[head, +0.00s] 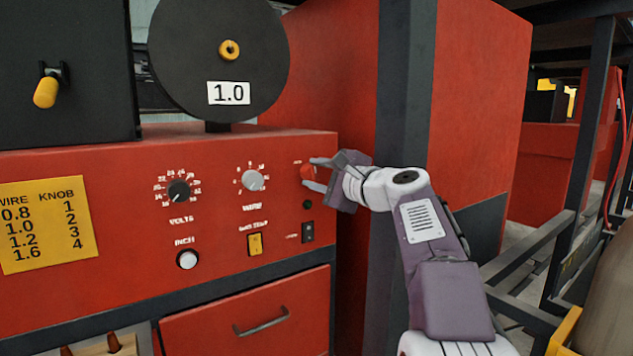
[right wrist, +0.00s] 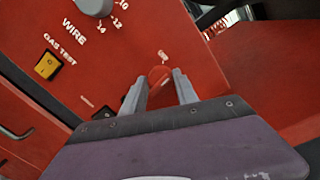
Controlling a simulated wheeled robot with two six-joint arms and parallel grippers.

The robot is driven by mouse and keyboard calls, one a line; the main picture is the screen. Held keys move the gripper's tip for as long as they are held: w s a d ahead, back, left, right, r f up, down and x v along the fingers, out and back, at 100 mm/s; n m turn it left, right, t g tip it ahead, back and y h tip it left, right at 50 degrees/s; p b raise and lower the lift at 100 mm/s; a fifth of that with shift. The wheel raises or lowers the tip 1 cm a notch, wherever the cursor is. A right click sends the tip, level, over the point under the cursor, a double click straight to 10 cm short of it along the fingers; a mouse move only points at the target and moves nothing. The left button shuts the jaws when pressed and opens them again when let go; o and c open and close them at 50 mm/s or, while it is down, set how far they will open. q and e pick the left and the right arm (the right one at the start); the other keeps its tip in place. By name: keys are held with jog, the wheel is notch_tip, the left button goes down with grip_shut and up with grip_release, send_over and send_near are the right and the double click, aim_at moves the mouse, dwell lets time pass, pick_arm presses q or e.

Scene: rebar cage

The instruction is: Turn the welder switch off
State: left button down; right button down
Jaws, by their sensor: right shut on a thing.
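The welder (head: 120,240) is a red box with knobs and switches on its front panel. The welder switch is a red knob (head: 307,172) at the panel's upper right; it also shows in the right wrist view (right wrist: 159,74). My right gripper (head: 312,174) reaches it from the right and is shut on it, one finger on each side. In the right wrist view the fingers (right wrist: 160,90) partly hide the knob. Its exact setting is too small to read. My left gripper is not in view.
A volts knob (head: 179,191), a wire knob (head: 252,180), a yellow gas test switch (head: 255,244) and a white inch button (head: 188,259) share the panel. A black spool (head: 190,60) stands on top. A dark post (head: 404,90) is close behind my right arm.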

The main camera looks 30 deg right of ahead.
jog(key=n+b, duration=0.1)
jog(key=n, duration=0.3)
jog(key=shift+b, duration=0.4)
jog(key=shift+n+h+b, duration=0.3)
jog(key=shift+n+b, duration=0.2)
jog(key=shift+n, duration=0.8)
jog(key=c, duration=0.9)
grip_release()
jog(key=shift+c, duration=0.2)
jog(key=s+b, duration=0.2)
jog(key=s, duration=0.7)
jog(key=shift+d+r, duration=0.25)
jog(key=shift+d, duration=0.05)
